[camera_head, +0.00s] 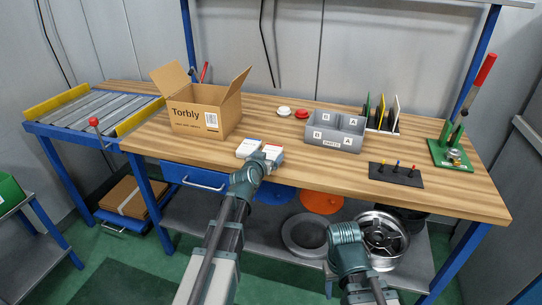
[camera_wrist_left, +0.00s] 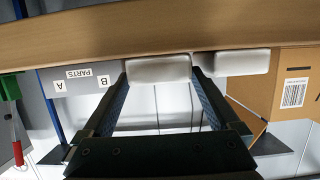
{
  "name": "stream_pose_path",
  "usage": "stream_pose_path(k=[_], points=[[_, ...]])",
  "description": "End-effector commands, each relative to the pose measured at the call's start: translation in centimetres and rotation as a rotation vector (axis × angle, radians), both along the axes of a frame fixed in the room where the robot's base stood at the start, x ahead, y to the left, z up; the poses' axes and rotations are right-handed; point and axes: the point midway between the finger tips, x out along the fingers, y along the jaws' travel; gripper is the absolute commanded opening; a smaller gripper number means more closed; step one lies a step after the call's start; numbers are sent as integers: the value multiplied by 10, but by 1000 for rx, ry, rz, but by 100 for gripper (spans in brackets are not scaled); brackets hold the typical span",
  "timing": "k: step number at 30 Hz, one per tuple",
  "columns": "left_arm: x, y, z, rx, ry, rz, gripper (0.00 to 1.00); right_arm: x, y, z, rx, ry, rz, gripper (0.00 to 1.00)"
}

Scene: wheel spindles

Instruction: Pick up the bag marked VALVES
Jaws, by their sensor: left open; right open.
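Two small white packs lie side by side at the front edge of the wooden bench: one with a blue label (camera_head: 248,147) and one with a red label (camera_head: 272,152). Their print is too small to read, so I cannot tell which is marked VALVES. My left gripper (camera_head: 266,163) is open at the red-labelled pack. In the left wrist view, this pack (camera_wrist_left: 158,69) shows between the open fingertips and the blue-labelled pack (camera_wrist_left: 240,62) beside them. Contact cannot be told. My right gripper (camera_head: 345,234) is open in front of the bench, its fingers mostly hidden.
An open Torbly carton (camera_head: 203,120) stands left of the packs. A grey divided parts bin (camera_head: 334,132), a black peg plate (camera_head: 396,175) and a green lever press (camera_head: 451,154) stand to the right. Red and white caps lie behind.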

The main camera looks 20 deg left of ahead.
Motion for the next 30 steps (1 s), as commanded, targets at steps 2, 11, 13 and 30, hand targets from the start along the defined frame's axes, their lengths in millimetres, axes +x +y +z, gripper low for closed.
stream_pose_path(k=[2,11,13,30], points=[[17,0,0,0,0,0,95,0,0,0,0,0,0,50],[36,-1,-7,0,0,0,95,0,0,-7,0,0,0,50],[36,-1,-7,0,0,0,95,0,0,-7,0,0,0,50],[35,0,-6,-1,0,0,24,0,0,-6,0,0,0,50]])
